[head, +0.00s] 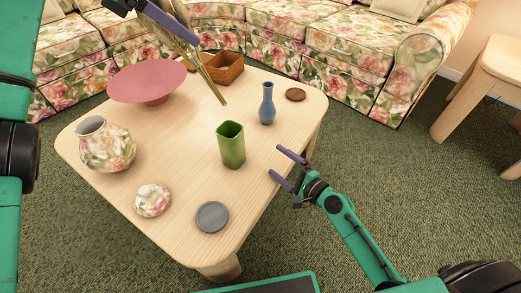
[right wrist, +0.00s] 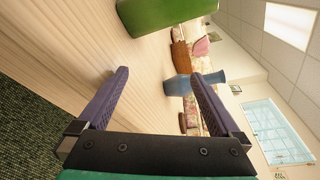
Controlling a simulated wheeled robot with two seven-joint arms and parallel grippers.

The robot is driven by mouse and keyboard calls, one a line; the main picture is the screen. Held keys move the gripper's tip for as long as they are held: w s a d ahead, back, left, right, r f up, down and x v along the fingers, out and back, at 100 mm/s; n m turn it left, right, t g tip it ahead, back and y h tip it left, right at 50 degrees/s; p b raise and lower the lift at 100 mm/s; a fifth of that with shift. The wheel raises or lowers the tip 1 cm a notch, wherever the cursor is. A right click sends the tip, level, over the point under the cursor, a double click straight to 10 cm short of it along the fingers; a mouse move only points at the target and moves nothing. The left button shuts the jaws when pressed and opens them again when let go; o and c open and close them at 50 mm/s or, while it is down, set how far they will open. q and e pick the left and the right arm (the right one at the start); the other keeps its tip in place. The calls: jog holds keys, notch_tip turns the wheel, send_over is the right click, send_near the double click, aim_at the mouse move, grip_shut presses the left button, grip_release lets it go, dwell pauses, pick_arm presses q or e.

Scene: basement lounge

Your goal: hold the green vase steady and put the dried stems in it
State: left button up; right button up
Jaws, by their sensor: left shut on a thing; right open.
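The green vase (head: 231,147) stands upright on the wooden table, its open mouth facing up; its side shows at the top of the right wrist view (right wrist: 165,12). My left gripper (head: 175,30) is at the top of the head view, shut on the dried stems (head: 212,86). The stems hang tilted over the table, their lower ends above and behind the green vase, apart from it. My right gripper (head: 277,163) is open and empty, right of the green vase and not touching it. Its two fingers also show in the right wrist view (right wrist: 163,76).
A floral sofa (head: 340,50) stands behind.

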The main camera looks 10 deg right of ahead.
aim_at(232, 148)
jog(key=a+m+y, duration=0.1)
jog(key=a+m, duration=0.1)
jog(key=m, duration=0.1)
jog(key=s+a+m, duration=0.1)
jog(key=a+m, duration=0.1)
jog(key=m, duration=0.2)
jog(key=a+r+m+y, duration=0.1)
jog(key=m, duration=0.2)
jog(key=shift+s+a+m+y, duration=0.2)
jog(key=shift+a+m+y, duration=0.1)
jog(key=shift+a, duration=0.1)
jog(key=shift+a+m, duration=0.25)
jog(key=shift+m, duration=0.25)
jog(key=shift+w+a+r, duration=0.1)
jog(key=shift+w+a, duration=0.1)
jog(key=x, duration=1.1)
jog(key=shift+w+a, duration=0.1)
jog(key=c, duration=1.4)
jog(key=shift+c, duration=0.3)
pick_arm(q)
jog(key=w+d+f+n+y, duration=0.1)
jog(key=d+f+n+y, duration=0.1)
jog(key=f, duration=0.7)
jog(key=w+d+f+n+t+y, duration=0.1)
jog(key=d+f+n+y, duration=0.2)
jog(key=f, duration=0.6)
jog(key=shift+w+d+f+n, duration=0.15)
jog(key=shift+d+f+n, duration=0.2)
jog(key=shift+d+n, duration=0.6)
